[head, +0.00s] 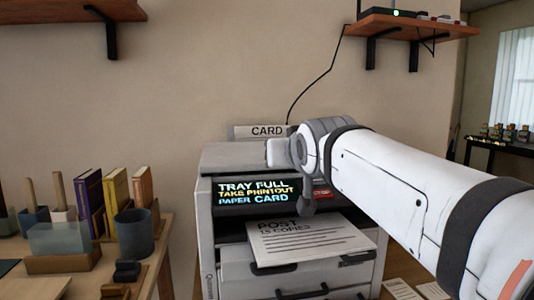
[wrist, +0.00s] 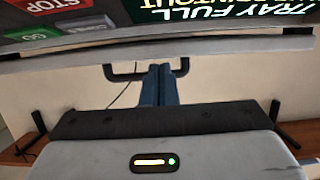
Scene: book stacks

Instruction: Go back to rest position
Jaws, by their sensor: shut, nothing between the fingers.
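My gripper (wrist: 158,86) shows in the wrist view as two blue fingers pressed together with nothing between them. In the head view my white arm reaches in from the right, its wrist end in front of the upper part of a grey printer (head: 232,158); the fingers cannot be made out there. In the wrist view the screen (wrist: 220,10) appears upside down beside a red STOP button (wrist: 43,4) and a green button (wrist: 33,35). A printed sheet (head: 305,242) headed "POST 15 COPIES" lies below the screen.
A wooden table (head: 158,262) at left holds books (head: 115,197), a dark cup (head: 133,232) and small containers. A CARD sign (head: 266,131) stands behind the printer top. Wall shelves hang at upper left (head: 75,11) and upper right (head: 420,25).

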